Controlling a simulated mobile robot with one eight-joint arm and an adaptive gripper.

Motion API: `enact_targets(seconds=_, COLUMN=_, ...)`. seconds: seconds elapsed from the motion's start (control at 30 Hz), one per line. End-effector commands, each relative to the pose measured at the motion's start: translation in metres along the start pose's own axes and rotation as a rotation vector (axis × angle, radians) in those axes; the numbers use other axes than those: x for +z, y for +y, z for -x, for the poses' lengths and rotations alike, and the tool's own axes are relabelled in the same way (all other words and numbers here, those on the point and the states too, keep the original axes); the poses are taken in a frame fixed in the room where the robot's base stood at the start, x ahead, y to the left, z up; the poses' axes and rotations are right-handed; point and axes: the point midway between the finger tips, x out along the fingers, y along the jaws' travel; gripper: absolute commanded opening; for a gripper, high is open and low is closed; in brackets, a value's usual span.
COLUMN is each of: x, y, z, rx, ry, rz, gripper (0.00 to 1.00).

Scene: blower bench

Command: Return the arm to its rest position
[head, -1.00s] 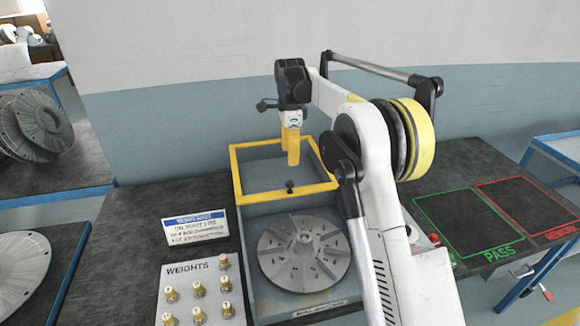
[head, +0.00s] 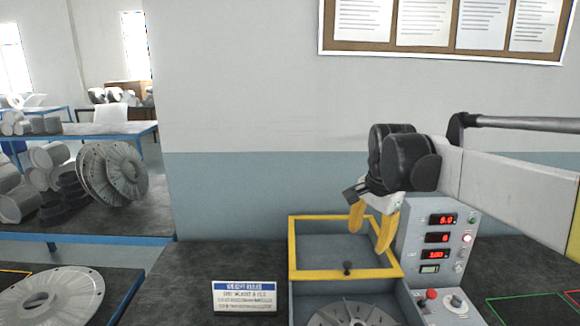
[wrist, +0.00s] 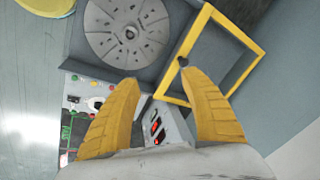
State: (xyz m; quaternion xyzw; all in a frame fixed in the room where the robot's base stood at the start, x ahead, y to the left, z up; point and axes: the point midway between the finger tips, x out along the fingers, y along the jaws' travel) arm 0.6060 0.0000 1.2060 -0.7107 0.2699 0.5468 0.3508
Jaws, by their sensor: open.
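My gripper (head: 372,226) is open and empty, with two yellow fingers. In the head view it hangs above the yellow-framed guard (head: 292,245) of the balancing machine, in front of the control box. In the wrist view both fingers of my gripper (wrist: 162,100) are spread wide, with nothing between them. My white arm (head: 510,190) reaches in from the right. The grey slotted disc (head: 345,314) sits in the machine below, cut off by the lower edge of the head view.
The control box (head: 440,245) with red displays stands right of my gripper. A white sign (head: 244,296) stands on the dark bench. A notice board (head: 445,28) hangs on the wall. Other benches with fan parts (head: 112,172) are at the left. Air above the bench's left side is clear.

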Motion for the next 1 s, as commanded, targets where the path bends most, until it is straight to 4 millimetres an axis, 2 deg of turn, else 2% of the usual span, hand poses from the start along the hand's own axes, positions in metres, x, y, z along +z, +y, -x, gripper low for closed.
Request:
enact_targets(seconds=0.03, x=0.015, y=0.02, z=0.006, rx=-0.022, ry=0.018, rz=0.07, gripper=0.52)
enact_targets(seconds=0.23, x=0.069, y=0.09, z=0.014, rx=-0.1, ry=0.112, rz=0.374, gripper=0.52)
enact_targets(seconds=0.4, x=0.114, y=0.149, z=-0.001, rx=-0.144, ry=0.209, rz=0.625, gripper=0.52)
enact_targets(seconds=0.5, x=0.135, y=0.177, z=-0.016, rx=-0.157, ry=0.261, rz=0.746, gripper=0.52)
enact_targets(seconds=0.6, x=0.15, y=0.196, z=-0.029, rx=-0.163, ry=0.302, rz=0.834, gripper=0.52)
enact_targets(seconds=0.7, x=0.158, y=0.206, z=-0.037, rx=-0.166, ry=0.326, rz=0.886, gripper=0.52)
enact_targets(seconds=1.0, x=0.16, y=0.209, z=-0.04, rx=-0.166, ry=0.337, rz=0.909, gripper=0.52)
